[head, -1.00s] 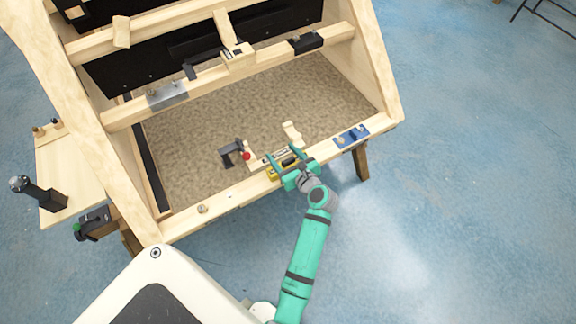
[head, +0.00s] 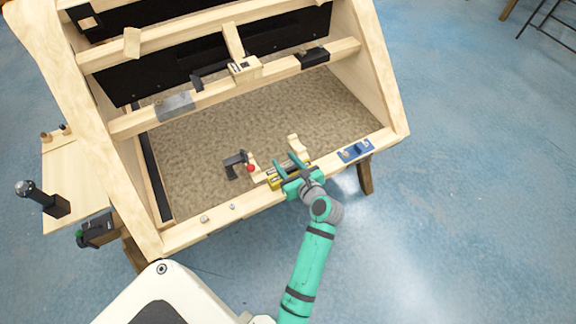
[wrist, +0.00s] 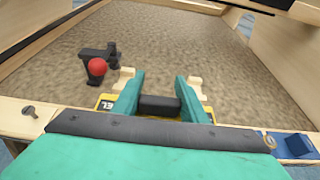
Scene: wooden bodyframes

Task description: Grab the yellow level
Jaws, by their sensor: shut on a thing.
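The yellow level (head: 273,184) lies at the front beam of the wooden frame, between two pale wooden uprights. My gripper (head: 286,160) reaches over it from the front, its teal fingers straddling its middle. In the wrist view, my gripper (wrist: 159,86) is shut on a dark middle part of the level, and a yellow end with letters of the level (wrist: 105,102) shows left of the fingers. Most of the level is hidden by the fingers and the gripper body. I cannot tell whether it is lifted off its rest.
A black bracket with a red ball (head: 251,168) stands just left of the level. A blue piece (head: 356,151) sits on the front beam (head: 195,229) to the right. Upper beams carry a grey block (head: 175,104) and a black block (head: 313,57). The carpeted floor panel (head: 200,150) is mostly clear.

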